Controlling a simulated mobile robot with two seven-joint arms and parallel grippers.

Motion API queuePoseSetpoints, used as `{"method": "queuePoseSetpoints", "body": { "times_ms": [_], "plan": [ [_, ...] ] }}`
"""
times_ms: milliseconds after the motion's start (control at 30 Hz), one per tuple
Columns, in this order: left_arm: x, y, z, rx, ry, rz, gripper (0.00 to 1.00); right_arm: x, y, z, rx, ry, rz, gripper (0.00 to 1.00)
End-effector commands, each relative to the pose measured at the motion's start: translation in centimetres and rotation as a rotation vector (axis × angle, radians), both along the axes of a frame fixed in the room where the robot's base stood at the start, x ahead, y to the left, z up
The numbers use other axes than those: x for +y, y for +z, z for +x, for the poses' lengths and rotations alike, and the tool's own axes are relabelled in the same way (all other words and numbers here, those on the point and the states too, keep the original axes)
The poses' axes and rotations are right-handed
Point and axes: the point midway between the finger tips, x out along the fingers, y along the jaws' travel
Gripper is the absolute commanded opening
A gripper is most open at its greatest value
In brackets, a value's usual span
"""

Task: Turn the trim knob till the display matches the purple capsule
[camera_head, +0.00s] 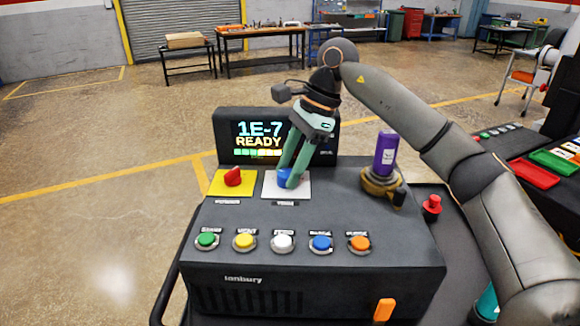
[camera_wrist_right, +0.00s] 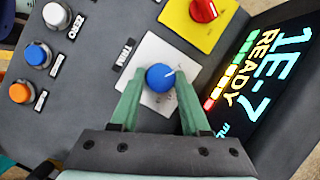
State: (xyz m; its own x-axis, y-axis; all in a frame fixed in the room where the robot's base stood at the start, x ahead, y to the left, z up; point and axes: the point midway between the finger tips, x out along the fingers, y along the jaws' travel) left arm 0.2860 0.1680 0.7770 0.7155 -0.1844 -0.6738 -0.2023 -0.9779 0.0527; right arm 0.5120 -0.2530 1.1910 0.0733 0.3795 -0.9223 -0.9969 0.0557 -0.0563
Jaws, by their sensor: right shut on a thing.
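The blue trim knob (camera_head: 284,177) sits on a white plate (camera_head: 300,188) on the console's sloped top; its white pointer line shows in the right wrist view (camera_wrist_right: 161,76). My right gripper (camera_head: 291,172) reaches down over the knob and is shut on it, one green finger on each side (camera_wrist_right: 159,95). The display (camera_head: 259,138) reads "1E-7 READY" above a row of coloured bars; it also shows in the right wrist view (camera_wrist_right: 257,75). The purple capsule (camera_head: 386,153) stands upright in a brass-coloured holder right of the knob; its small label is unreadable. My left gripper is out of view.
A red knob on a yellow plate (camera_head: 245,187) is left of the blue knob. Several coloured push buttons line the console's front, including a white one (camera_head: 282,242). A red button (camera_head: 432,206) and an orange switch (camera_head: 384,310) are to the right.

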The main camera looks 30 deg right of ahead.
Motion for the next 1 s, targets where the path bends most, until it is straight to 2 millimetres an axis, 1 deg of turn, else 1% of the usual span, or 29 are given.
{"method": "queuePoseSetpoints", "body": {
  "times_ms": [33,67,300,333,567,667,767,867,1000],
  "plan": [
    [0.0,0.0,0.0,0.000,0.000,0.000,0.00,0.0,0.0,0.0,-0.002,0.004,0.000,0.00],
    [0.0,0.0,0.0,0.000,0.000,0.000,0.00,0.1,0.0,0.0,-0.001,0.004,-0.001,0.47],
    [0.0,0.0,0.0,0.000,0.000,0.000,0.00,0.0,0.0,0.0,-0.001,0.002,0.000,0.74],
    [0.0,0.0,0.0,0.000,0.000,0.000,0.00,0.0,0.0,0.0,-0.001,0.002,0.000,0.76],
    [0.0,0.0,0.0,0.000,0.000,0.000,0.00,0.0,0.0,0.0,0.000,0.001,0.000,0.76],
    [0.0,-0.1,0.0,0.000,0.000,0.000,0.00,-0.2,0.5,0.0,-0.001,0.000,0.000,0.76],
    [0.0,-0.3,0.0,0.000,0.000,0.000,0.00,-0.7,1.7,-0.1,-0.004,-0.001,0.001,0.76],
    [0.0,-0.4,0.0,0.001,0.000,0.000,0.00,-1.4,3.7,-0.2,-0.005,-0.001,0.003,0.76],
    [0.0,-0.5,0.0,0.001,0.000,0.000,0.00,-2.7,6.9,-0.5,-0.005,-0.001,0.002,0.76]
  ]
}}
